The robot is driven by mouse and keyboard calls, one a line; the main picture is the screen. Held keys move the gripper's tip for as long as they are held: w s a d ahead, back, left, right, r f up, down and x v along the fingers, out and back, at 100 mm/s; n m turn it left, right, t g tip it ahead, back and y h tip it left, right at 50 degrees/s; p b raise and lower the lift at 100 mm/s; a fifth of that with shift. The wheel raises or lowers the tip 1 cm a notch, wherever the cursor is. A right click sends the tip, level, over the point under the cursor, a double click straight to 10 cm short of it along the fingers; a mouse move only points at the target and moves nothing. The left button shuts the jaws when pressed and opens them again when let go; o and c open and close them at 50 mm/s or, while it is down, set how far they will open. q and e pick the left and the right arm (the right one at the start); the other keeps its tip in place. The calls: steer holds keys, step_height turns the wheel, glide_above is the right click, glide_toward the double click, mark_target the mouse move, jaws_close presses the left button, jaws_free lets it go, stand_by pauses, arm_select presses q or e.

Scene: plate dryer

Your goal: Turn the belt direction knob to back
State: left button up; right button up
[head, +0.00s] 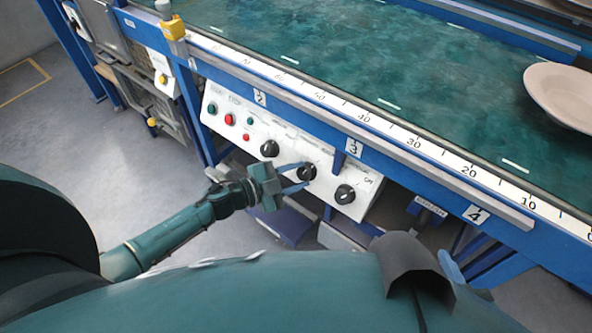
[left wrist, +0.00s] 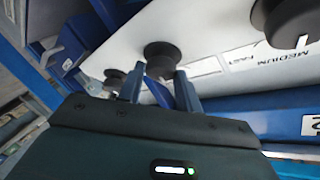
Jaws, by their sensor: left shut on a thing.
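A white control panel (head: 290,150) on the front of the belt frame carries three black knobs in a row. My left gripper (head: 297,176) is shut on the middle knob (head: 307,172), with its blue fingers on either side. In the left wrist view the fingers (left wrist: 158,88) reach up to the same knob (left wrist: 161,55), which partly hides behind them. The panel's labels are too small to read in the head view, so I cannot tell which knob is marked for belt direction or how the held knob points. My right gripper is not clearly visible.
The left knob (head: 269,148) and the right knob (head: 345,194) sit close on either side. Red and green buttons (head: 229,119) are at the panel's left. The green belt (head: 330,60) runs above, with a pale plate (head: 562,95) at right. Floor is clear at left.

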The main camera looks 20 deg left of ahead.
arm_select(q)
steer(key=shift+w+r+m+g+p, duration=0.15)
steer(key=shift+m+g+p, duration=0.3)
steer(key=shift+m, duration=0.45)
arm_select(e)
steer(key=shift+s+d+r+m, duration=0.1)
steer(key=shift+d+r+m, duration=0.05)
steer(key=shift+r, duration=0.3)
steer(key=shift+s+d+r+m, duration=0.1)
steer(key=shift+d+r+m, duration=0.05)
steer(key=shift+r, duration=0.3)
arm_select(q)
steer(key=shift+m, duration=0.3)
steer(key=o, duration=1)
steer(key=shift+c, duration=0.2)
steer(key=shift+a, duration=0.1)
steer(key=p+v, duration=0.1)
steer(key=v, duration=1.2)
steer(key=shift+p, duration=0.4)
arm_select(e)
steer(key=shift+r+m, duration=0.3)
steer(key=shift+r, duration=0.05)
